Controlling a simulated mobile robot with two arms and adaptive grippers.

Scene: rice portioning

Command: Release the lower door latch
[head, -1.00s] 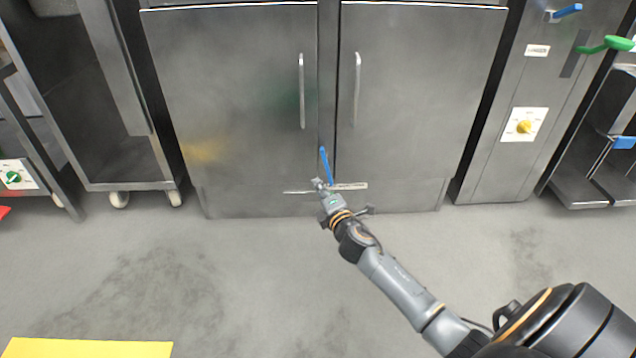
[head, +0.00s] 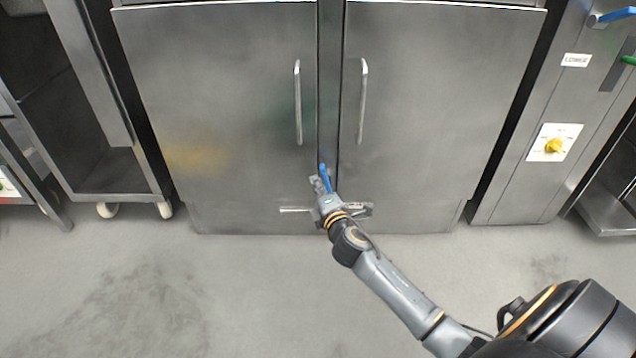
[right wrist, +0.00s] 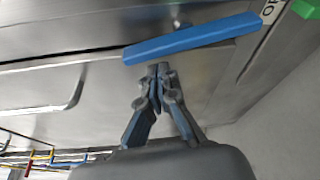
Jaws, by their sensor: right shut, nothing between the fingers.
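In the right wrist view the blue lever (right wrist: 190,40) crosses just beyond the fingertips of the right gripper (right wrist: 158,72). The fingers are shut with nothing between them. They are very close to the lever; I cannot tell whether they touch it. The left door (head: 220,110) and the right door (head: 440,110) look closed. My left gripper is not in view.
Each door has a vertical handle, left (head: 298,103) and right (head: 363,103). A wheeled steel rack (head: 98,100) stands at the left. The grey floor (head: 230,300) in front is clear.

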